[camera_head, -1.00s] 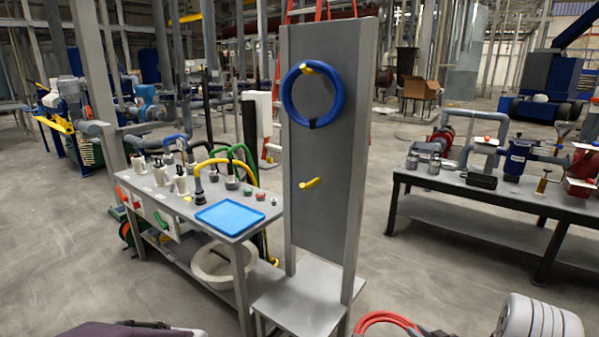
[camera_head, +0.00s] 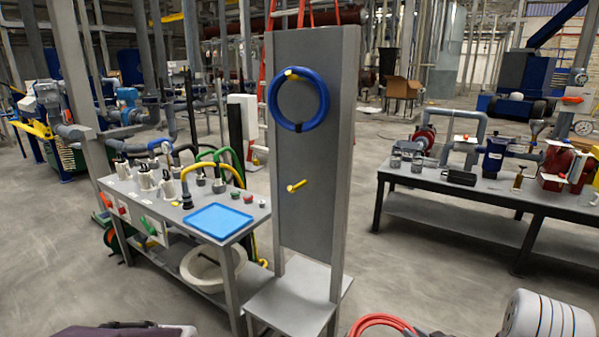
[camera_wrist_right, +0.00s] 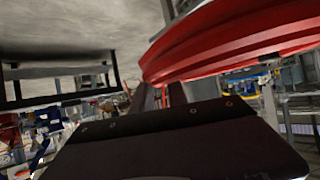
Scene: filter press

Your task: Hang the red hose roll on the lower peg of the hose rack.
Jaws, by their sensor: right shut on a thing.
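The hose rack (camera_head: 263,213) is a tall grey panel on a low base in the head view. Its lower peg (camera_head: 297,186) is yellow, bare and points forward. The red hose roll (camera_head: 378,321) shows only its upper arc at the bottom edge, right of the rack base. My right gripper (camera_head: 424,333) is shut on it, mostly cut off by the frame. In the right wrist view the red hose roll (camera_wrist_right: 235,38) fills the upper right, beyond my dark gripper body. My left gripper (camera_head: 150,327) barely shows at the bottom left; its jaws cannot be made out.
A blue hose roll (camera_head: 300,126) hangs on the upper peg (camera_head: 291,74). A bench (camera_head: 226,234) with a blue tray (camera_head: 217,219) stands close left of the rack. A dark table (camera_head: 450,205) with fittings stands at right. Floor between rack and table is clear.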

